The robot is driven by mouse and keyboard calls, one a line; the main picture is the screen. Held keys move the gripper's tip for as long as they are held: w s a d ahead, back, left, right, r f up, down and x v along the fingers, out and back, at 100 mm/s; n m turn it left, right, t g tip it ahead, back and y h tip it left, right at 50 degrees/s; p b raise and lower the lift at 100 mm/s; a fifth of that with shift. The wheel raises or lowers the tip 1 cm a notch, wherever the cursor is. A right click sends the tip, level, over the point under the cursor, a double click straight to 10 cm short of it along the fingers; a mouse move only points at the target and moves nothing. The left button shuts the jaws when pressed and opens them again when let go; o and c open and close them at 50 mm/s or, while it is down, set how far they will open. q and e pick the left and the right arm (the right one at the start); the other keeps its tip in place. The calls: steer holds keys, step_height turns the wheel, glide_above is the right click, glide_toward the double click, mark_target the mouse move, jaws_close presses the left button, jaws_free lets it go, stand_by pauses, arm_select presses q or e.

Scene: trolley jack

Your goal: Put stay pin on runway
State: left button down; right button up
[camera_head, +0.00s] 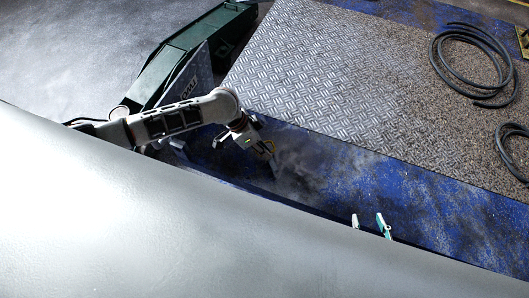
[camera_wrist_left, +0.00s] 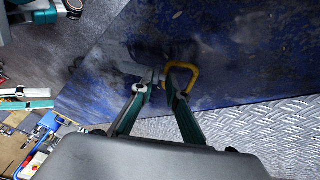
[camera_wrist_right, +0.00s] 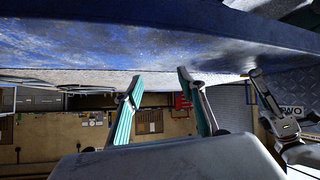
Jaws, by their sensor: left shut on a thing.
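The stay pin has a yellow loop handle (camera_wrist_left: 181,68) and a grey shaft (camera_wrist_left: 134,70) in the left wrist view. My left gripper (camera_wrist_left: 162,82) is shut on it, between the loop and the shaft. In the head view the left gripper (camera_head: 262,152) holds the pin (camera_head: 272,147) over the blue surface near the plate's lower edge. I cannot tell whether the pin touches it. The runway (camera_head: 400,205) is a worn blue surface with a speckled tread plate (camera_head: 320,75) on top. My right gripper (camera_head: 370,222) is open and empty near the near edge; it also shows in the right wrist view (camera_wrist_right: 159,80).
A green trolley jack (camera_head: 195,45) lies left of the tread plate, close to my left arm. Black hoses (camera_head: 478,65) lie coiled on the plate at right. A large grey curved body (camera_head: 130,220) covers the lower left of the head view. The middle of the plate is clear.

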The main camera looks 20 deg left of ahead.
arm_select(q)
step_height(320, 180, down, 2)
steer(key=shift+f, duration=0.2)
steer(key=shift+r, duration=0.15)
steer(key=c, duration=2)
jaws_free()
steer(key=shift+o, duration=0.2)
